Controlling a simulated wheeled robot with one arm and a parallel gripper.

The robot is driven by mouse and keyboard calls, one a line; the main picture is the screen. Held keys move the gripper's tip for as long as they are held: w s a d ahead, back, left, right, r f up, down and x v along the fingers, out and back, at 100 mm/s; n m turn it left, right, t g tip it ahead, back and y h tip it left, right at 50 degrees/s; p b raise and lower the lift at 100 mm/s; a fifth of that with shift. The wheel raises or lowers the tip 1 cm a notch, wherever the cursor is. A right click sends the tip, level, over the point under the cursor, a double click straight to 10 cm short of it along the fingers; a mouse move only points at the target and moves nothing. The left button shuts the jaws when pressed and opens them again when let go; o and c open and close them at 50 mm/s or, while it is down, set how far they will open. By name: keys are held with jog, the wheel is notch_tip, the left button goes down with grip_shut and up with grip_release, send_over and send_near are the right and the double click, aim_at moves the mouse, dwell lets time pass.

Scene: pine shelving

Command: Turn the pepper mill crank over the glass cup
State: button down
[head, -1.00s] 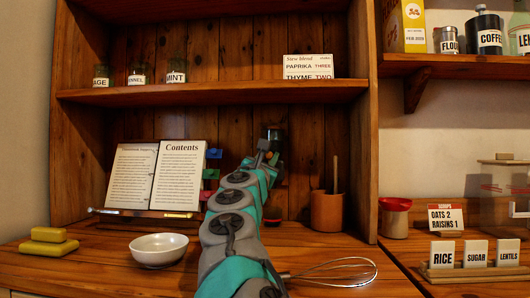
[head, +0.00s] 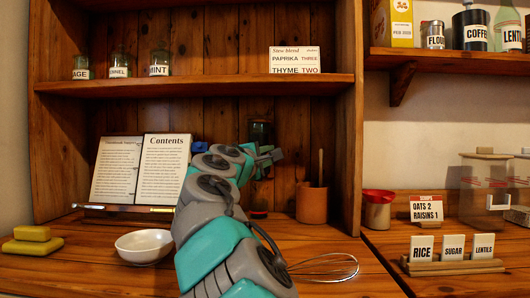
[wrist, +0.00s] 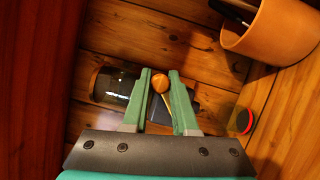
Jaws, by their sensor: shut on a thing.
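The pepper mill is fixed against the back boards. Its dark glass hopper (head: 260,132) stands above my gripper (head: 270,157) in the head view. In the wrist view the hopper (wrist: 112,88) is at the left and the dark mill body (wrist: 184,100) sits behind the fingers. A round wooden crank knob (wrist: 160,83) is between the green fingers of my gripper (wrist: 160,86), which is shut on it. My arm hides part of this area.
A terracotta pot (head: 312,204) with a wooden handle stands close to the right. An open book (head: 150,170), a white bowl (head: 145,247) and a whisk (head: 325,266) are on the counter. The upper shelf (head: 210,83) crosses above. A side panel (head: 347,150) bounds the right.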

jog(key=m, duration=0.1)
jog(key=f+m+g, duration=0.1)
jog(key=m, duration=0.1)
jog(key=shift+d+f+y, duration=0.15)
jog(key=shift+d+y, duration=0.15)
jog(key=shift+d, duration=0.05)
jog(key=shift+f+m+g+y+b, duration=0.4)
jog(key=shift+f+m+y+b, duration=0.2)
jog(key=shift+m, duration=0.8)
jog(key=shift+f+m+g+y+b, duration=0.4)
jog(key=shift+f+m+y+b, duration=0.2)
jog(key=shift+m, duration=0.8)
jog(key=shift+f+m+g+y+b, duration=0.4)
jog(key=shift+f+m+y+b, duration=0.2)
jog(key=shift+m, duration=0.8)
jog(key=shift+f, duration=0.1)
jog(key=c, duration=0.7)
grip_release()
